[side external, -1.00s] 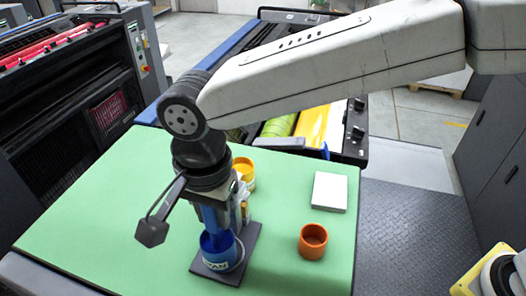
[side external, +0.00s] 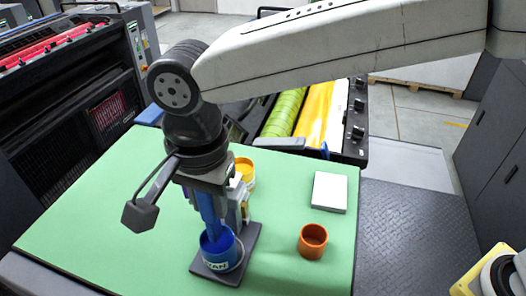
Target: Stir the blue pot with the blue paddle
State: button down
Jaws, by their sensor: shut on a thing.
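The blue pot (side external: 220,254), with a white label, stands on a dark square base on the green table. My gripper (side external: 208,190) is above the pot, shut on the blue paddle (side external: 208,214). The paddle is tilted, and its lower end is inside the pot's opening. The paddle's tip is hidden by the pot's wall, and the fingertips are partly hidden by the wrist.
A yellow pot (side external: 244,168) stands behind my gripper, partly hidden by it. An orange-red cup (side external: 312,241) and a white block (side external: 329,191) stand on the right of the green table (side external: 110,215). Press rollers (side external: 300,120) lie behind the table. The table's left side is clear.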

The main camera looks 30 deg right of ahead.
jog(key=shift+r, duration=2.9)
